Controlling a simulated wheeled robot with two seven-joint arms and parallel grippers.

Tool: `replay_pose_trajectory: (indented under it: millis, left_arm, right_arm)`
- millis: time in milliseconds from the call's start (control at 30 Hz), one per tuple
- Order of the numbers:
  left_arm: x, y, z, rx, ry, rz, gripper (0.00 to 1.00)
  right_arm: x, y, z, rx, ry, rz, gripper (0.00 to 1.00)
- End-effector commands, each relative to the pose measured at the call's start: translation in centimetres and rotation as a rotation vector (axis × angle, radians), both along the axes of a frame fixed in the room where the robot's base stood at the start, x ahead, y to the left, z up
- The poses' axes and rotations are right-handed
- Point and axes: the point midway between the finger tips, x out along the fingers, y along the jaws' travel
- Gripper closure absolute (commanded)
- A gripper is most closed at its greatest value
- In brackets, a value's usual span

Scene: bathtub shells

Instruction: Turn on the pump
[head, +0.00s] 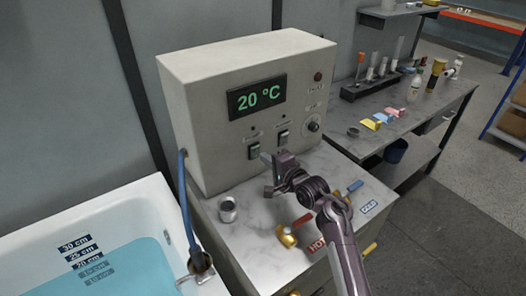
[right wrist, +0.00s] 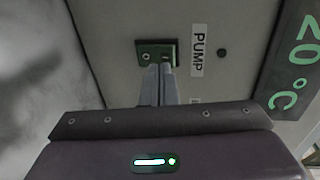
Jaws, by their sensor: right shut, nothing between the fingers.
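The pump switch (right wrist: 157,50) is a green-plated rocker below a white PUMP label (right wrist: 197,50) in the right wrist view. In the head view it is the left, green switch (head: 254,151) on the beige control box (head: 210,120). My right gripper (head: 268,172) is shut and empty, just in front of the panel and near this switch. In the right wrist view its fingertips (right wrist: 160,72) overlap the switch's lower edge; I cannot tell whether they touch it. Part of the switch is hidden by the fingers. My left gripper is not in view.
A second switch (head: 283,137) and a knob (head: 313,126) are to the right. The display (head: 257,96) reads 20 °C. A metal cup (head: 228,209) and taps (head: 287,237) stand on the marble counter. The filled bathtub (head: 150,195) is at the left.

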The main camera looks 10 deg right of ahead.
Motion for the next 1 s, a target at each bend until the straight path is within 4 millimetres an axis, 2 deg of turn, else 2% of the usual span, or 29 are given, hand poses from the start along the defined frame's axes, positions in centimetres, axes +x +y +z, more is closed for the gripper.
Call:
replay_pose_trajectory:
  millis: [100, 233, 600, 733, 800, 1000]
  left_arm:
    - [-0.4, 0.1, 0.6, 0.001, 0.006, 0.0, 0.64]
    - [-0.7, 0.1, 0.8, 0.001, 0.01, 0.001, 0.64]
    - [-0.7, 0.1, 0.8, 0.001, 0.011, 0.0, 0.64]
    - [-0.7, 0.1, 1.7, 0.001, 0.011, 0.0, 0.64]
    - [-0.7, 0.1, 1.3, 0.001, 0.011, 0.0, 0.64]
    - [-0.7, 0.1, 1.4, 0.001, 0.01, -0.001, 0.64]
  right_arm:
    - [1.3, 0.5, 0.5, 0.001, -0.001, 0.001, 1.0]
    - [2.0, 0.8, 0.5, 0.0, -0.001, 0.0, 1.0]
    - [2.2, 0.9, 0.4, -0.001, 0.0, 0.0, 1.0]
    - [3.1, 1.3, 1.3, 0.001, -0.002, 0.001, 1.0]
    - [3.0, 1.2, 0.8, -0.001, 0.0, 0.0, 1.0]
    - [2.9, 1.2, 0.8, -0.001, 0.0, 0.0, 1.0]
